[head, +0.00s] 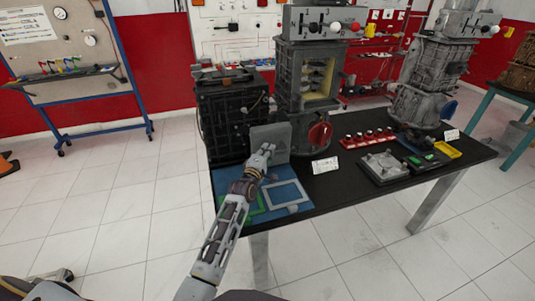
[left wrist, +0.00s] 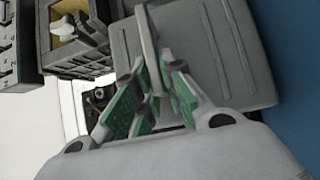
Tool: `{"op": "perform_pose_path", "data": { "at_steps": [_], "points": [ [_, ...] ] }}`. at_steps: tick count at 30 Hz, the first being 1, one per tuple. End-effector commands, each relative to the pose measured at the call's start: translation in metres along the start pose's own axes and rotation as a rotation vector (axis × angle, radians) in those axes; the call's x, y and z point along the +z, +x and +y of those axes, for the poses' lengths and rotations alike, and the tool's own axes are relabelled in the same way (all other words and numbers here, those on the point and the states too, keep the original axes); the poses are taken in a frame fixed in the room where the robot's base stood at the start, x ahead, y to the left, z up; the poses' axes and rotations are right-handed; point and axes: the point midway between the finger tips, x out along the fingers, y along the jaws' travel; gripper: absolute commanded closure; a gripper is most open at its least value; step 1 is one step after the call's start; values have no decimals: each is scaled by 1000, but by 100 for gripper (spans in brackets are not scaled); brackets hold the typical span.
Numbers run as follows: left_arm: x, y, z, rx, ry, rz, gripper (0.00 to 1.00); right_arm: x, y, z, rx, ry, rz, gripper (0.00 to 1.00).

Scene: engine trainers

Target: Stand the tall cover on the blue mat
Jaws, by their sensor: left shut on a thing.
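The tall cover (head: 282,137) is a grey flat plate, held roughly upright at the back of the blue mat (head: 222,183). I cannot tell whether its lower edge touches the mat. My left gripper (head: 267,149) is in front of it. In the left wrist view the green-padded fingers (left wrist: 151,92) are shut on a raised rib of the cover (left wrist: 205,45), whose face has long grooves. The blue mat (left wrist: 292,60) fills the right side there. My right gripper is not in view.
On the mat lie a green frame (head: 257,206) and a pale frame (head: 286,194). A black engine block (head: 232,115) and a tall grey engine trainer (head: 309,90) stand close behind. A white card (head: 325,167) and a grey plate part (head: 384,167) lie to the right.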

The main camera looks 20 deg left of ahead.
Motion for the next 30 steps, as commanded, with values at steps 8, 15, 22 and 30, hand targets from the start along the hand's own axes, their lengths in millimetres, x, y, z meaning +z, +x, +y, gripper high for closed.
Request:
{"op": "perform_pose_path", "data": {
  "at_steps": [8,15,22,30],
  "points": [
    [0,0,-3,10,0,1,100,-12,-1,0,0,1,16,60],
    [0,0,-5,9,0,1,100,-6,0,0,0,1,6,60],
    [0,0,-10,1,0,0,69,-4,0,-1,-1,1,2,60],
    [0,0,-9,1,0,0,68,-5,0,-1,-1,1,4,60]
  ]
}}
